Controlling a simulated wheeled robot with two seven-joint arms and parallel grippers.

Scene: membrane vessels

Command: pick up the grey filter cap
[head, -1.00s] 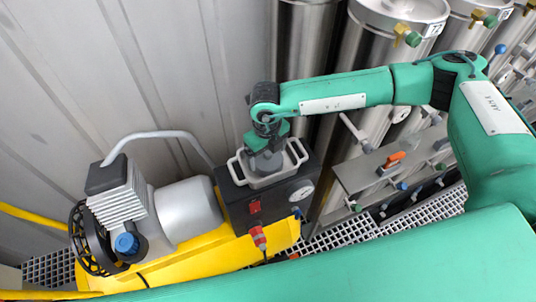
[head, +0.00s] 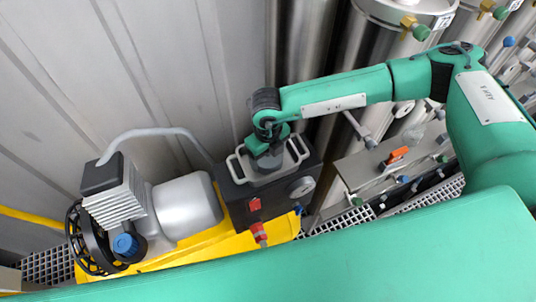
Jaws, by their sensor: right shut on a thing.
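The fingers and wrist hide part of the cap. I cannot tell whether the cap is touching the surface under it or is slightly lifted. My left gripper is not in view.
A yellow-based pump (head: 188,208) with a black fan guard and grey hose stands left of the box. The box has a red switch (head: 254,204) and a round gauge (head: 302,187). Steel vessels (head: 372,60) stand behind, close to my right arm. A corrugated wall is at the left.

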